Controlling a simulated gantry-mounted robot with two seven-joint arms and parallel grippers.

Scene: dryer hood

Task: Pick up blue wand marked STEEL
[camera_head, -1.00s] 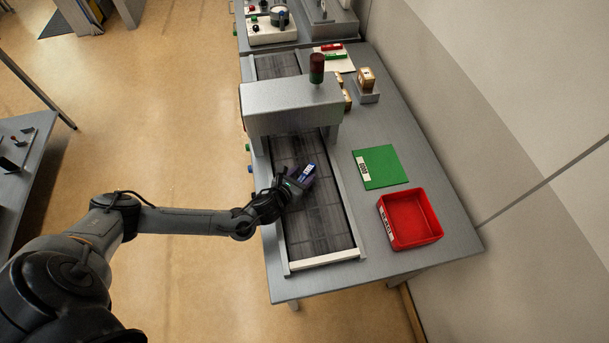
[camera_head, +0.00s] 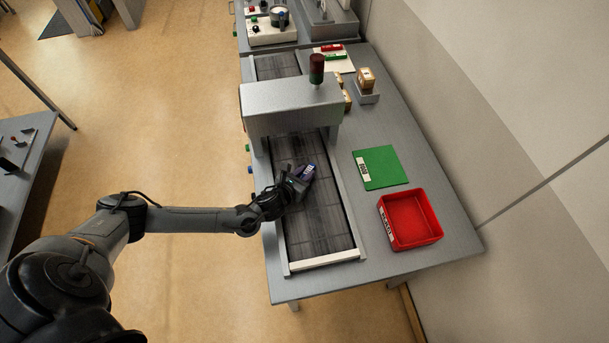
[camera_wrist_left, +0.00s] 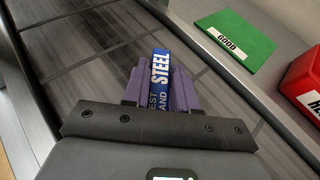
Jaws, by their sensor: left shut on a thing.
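The blue wand (camera_wrist_left: 161,82) shows white lettering with the word STEEL in the left wrist view. It lies between the purple fingers of my left gripper (camera_wrist_left: 160,88), which are shut on it. In the head view my left gripper (camera_head: 298,180) is over the dark conveyor belt (camera_head: 318,235), just in front of the grey hood. The wand is mostly hidden by the gripper there. I cannot tell whether the wand still touches the belt. My right gripper is not in view.
The grey dryer hood (camera_head: 290,105) spans the belt, with a red and green lamp (camera_head: 317,68) on top. A green mat (camera_head: 380,167), marked GOOD in the wrist view, and a red bin (camera_head: 410,220) are right of the belt. The belt's near end is clear.

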